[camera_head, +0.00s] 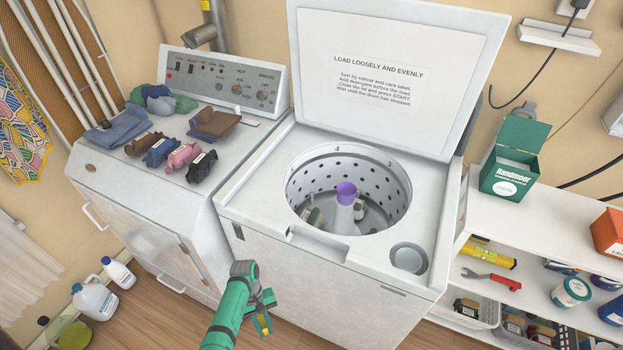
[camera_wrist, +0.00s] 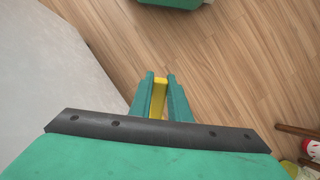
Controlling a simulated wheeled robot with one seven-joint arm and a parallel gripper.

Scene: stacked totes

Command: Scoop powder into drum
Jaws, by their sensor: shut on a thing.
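The white top-loading washer stands in the middle of the head view with its lid up. Its perforated drum (camera_head: 300,184) is open, with a purple-capped post (camera_head: 346,192) at its centre and some greenish and grey shapes low inside. A green box labelled Handmoer (camera_head: 510,172), flap open, stands on the white shelf at right; its contents are hidden. My gripper (camera_head: 263,322) is low in front of the washer, outside the drum. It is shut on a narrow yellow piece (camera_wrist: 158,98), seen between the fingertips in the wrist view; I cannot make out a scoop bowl.
Folded and rolled clothes (camera_head: 160,145) lie on the machine at left. The raised lid (camera_head: 385,120) stands behind the drum. A round cup-like recess (camera_head: 408,258) is at the washer's front right corner. Shelves (camera_head: 545,228) with tins and a red wrench fill the right. Bottles (camera_head: 95,302) stand on the floor.

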